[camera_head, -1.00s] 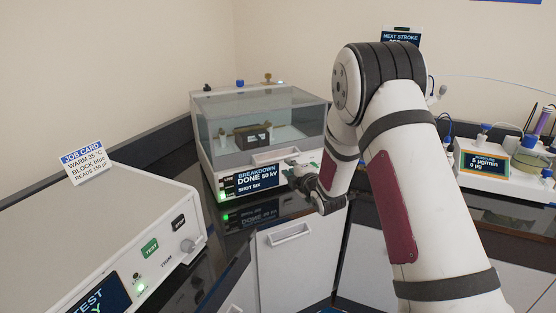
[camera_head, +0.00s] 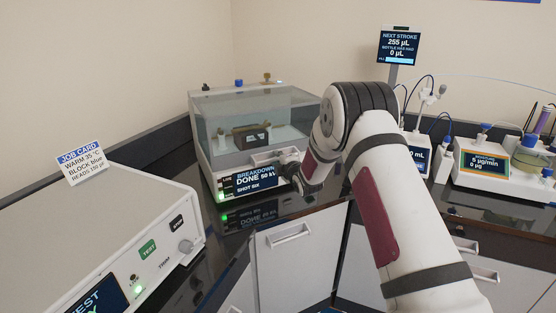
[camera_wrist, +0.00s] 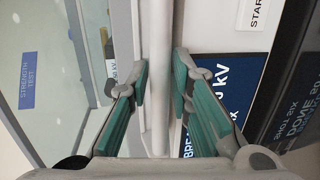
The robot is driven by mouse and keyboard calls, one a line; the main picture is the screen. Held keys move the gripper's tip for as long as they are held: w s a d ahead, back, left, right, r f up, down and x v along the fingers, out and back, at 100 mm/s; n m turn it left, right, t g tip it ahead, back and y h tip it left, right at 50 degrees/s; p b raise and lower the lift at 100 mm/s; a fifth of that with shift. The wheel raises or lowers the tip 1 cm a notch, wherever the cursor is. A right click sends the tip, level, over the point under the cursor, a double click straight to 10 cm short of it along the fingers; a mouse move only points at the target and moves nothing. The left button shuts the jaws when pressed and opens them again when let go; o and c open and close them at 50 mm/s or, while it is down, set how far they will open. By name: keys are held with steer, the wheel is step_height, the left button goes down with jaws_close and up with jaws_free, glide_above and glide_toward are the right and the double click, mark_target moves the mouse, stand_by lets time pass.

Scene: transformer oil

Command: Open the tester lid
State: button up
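The breakdown tester (camera_head: 203,170) stands in the back corner. Its clear lid (camera_head: 228,110) is down over the chamber, with a small dark block and fittings visible inside. My gripper (camera_head: 290,160) is at the tester's front, at the right end of the pale lid handle (camera_head: 262,157). In the wrist view, the teal-padded fingers of my gripper (camera_wrist: 161,82) stand on either side of a pale bar (camera_wrist: 159,45), which looks like the handle. The gap is narrow, and whether the pads press on the bar cannot be told.
The tester's screen (camera_head: 255,181) reads breakdown done, 50 kV, shot six. A white instrument with a job card (camera_head: 82,162) stands at the left front. A dosing screen (camera_head: 399,48) and a moisture unit (camera_head: 487,165) are at the right. Drawer fronts lie below the dark worktop.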

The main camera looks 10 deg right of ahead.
jaws_close()
steer(key=shift+r, duration=0.1)
